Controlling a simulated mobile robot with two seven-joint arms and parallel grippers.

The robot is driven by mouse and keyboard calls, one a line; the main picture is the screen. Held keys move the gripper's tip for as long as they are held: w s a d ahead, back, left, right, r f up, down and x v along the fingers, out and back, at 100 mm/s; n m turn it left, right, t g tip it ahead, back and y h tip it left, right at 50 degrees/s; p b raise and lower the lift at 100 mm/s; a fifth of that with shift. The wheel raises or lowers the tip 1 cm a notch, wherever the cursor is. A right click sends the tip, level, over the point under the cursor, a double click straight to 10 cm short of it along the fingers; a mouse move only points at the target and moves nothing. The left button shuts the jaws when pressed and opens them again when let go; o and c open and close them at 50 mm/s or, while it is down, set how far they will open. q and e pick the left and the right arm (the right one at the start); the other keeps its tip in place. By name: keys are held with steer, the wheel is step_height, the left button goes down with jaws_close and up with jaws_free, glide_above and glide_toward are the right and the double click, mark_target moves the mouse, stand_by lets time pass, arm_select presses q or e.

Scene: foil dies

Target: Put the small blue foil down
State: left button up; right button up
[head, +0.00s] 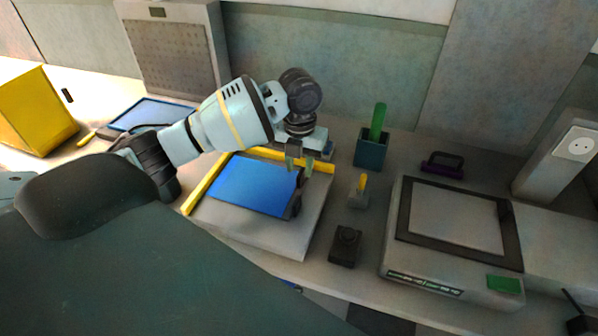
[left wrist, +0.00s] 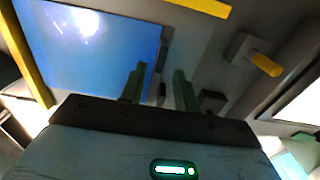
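A blue foil (head: 250,186) lies flat on a grey plate (head: 255,233) with yellow guide strips along its left and back edges. A small dark piece (head: 296,194) sits at the foil's right edge. My left gripper (head: 300,163) is above the foil's back right corner, its fingers apart with nothing seen between them. In the left wrist view the blue foil (left wrist: 90,45) is at the upper left and the open left gripper (left wrist: 160,80) is beside its right edge. Another blue sheet (head: 152,114) lies in a dark frame at the back left. My right gripper is not in view.
A holder with a green handle (head: 373,150), a small yellow-handled block (head: 358,190) and a black box (head: 345,246) stand right of the plate. A grey machine with a dark frame (head: 455,225) is farther right. A yellow box (head: 36,112) stands far left.

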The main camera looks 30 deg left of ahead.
arm_select(q)
step_height(320, 180, up, 9)
stand_by(0.3)
